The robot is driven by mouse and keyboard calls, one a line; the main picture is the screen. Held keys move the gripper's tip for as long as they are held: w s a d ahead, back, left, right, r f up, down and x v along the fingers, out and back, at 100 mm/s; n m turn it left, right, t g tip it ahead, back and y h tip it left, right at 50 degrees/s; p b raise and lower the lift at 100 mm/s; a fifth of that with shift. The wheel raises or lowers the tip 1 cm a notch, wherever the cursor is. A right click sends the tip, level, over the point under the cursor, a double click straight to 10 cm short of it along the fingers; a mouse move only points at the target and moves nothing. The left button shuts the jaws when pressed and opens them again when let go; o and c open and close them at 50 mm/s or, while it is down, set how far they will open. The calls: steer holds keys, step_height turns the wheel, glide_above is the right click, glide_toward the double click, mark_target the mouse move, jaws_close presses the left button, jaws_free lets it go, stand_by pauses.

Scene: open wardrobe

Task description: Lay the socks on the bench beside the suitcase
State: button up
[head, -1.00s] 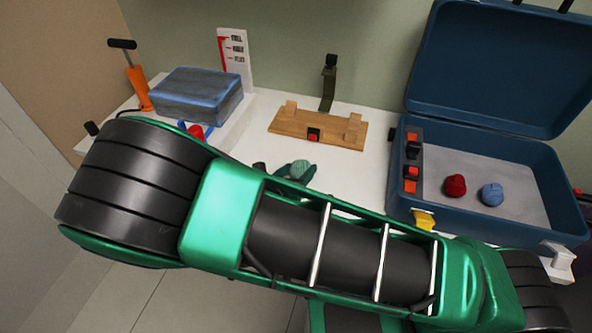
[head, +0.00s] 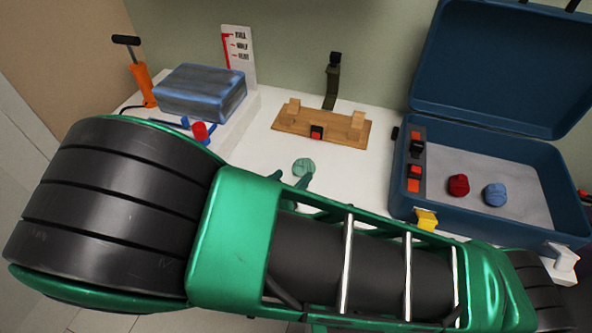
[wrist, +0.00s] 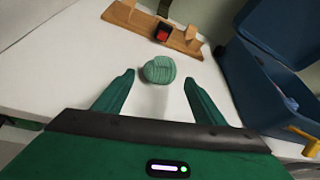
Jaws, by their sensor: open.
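A rolled pair of green socks (head: 303,168) rests on the white bench (head: 262,150), left of the open blue suitcase (head: 400,190). In the wrist view the green socks (wrist: 159,69) lie just beyond and between the two fingertips of my gripper (wrist: 160,78). My gripper is open and empty, and its fingers stand apart from the socks. In the head view most of the gripper is hidden behind my arm. A red sock roll (head: 458,185) and a blue sock roll (head: 494,194) lie inside the suitcase.
A wooden stand (head: 290,122) with a red-and-black buckle is behind the green socks. A blue-grey packed block (head: 202,92), an orange hand pump (head: 143,85) and a level sign (head: 238,55) stand at the left. A yellow latch (head: 426,219) juts from the suitcase front.

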steer(key=v, duration=0.5)
steer(key=shift+s, duration=0.1)
